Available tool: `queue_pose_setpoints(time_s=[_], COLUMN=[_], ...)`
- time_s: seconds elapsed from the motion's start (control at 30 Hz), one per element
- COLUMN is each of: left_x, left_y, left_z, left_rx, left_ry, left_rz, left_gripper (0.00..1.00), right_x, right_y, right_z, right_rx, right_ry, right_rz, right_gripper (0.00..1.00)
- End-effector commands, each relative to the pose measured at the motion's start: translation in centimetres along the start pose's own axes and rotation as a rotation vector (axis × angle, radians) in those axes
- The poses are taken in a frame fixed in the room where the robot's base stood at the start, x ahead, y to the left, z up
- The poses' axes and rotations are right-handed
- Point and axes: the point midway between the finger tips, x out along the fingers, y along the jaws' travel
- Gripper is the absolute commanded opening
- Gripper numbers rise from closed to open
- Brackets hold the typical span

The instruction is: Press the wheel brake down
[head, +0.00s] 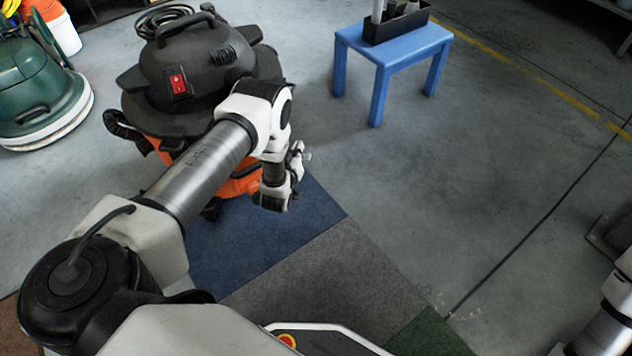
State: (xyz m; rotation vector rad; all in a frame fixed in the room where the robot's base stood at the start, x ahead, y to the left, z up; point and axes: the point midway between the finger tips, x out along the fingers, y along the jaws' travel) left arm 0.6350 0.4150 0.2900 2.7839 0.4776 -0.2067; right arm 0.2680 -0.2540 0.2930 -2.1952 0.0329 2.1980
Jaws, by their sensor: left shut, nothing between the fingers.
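The wheel brake cannot be made out. A vacuum cleaner with a black top (190,60) and an orange lower body stands at the upper left. A dark caster (211,209) shows at its base, partly hidden behind my left arm. My left arm reaches up from the lower left across the front of the vacuum. My left gripper (298,160) is small in the picture, shut and empty, at the right side of the vacuum's lower body. I cannot tell whether it touches anything. My right arm shows at the lower right edge, and its gripper is out of the picture.
Blue (305,215), grey (335,270) and green (428,336) pads lie on the concrete floor. A blue stool (393,50) with a black tray stands at the top. A green machine (38,80) is at the far left. The floor to the right is mostly clear.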

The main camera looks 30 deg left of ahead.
Motion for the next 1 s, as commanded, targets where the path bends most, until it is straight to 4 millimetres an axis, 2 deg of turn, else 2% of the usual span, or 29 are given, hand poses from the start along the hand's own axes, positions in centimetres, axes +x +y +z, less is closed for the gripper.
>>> queue_pose_setpoints(time_s=[0.03, 0.1, 0.2, 0.67, 0.83, 1.0], left_x=[0.2, 0.0, -0.2, 0.0, 2.3, 6.0], left_y=[-1.7, -2.7, -3.5, -3.6, -3.7, -3.9], left_z=[3.4, 5.3, 6.7, 7.0, 7.4, 7.7], left_rx=[0.004, 0.008, 0.011, 0.013, 0.013, 0.013], left_ry=[-0.009, -0.021, -0.031, -0.036, -0.034, -0.033], left_rz=[-0.011, -0.02, -0.026, -0.027, -0.027, -0.027], left_gripper=[0.0, 0.0, 0.0, 0.0, 0.0, 0.0], right_x=[3.0, 4.3, 5.1, 5.3, 6.9, 9.2], right_y=[0.0, 0.0, 0.0, 0.0, 0.0, 0.1], right_z=[0.0, 0.0, 0.0, -0.1, 0.0, -0.1], right_rx=[0.0, -0.001, -0.001, 0.0, 0.0, 0.002], right_ry=[0.0, 0.001, 0.001, 0.001, 0.001, 0.002], right_rz=[0.0, 0.0, 0.0, 0.0, 0.0, 0.0], right_gripper=[0.4, 0.4, 0.4, 0.4, 0.4, 0.4])
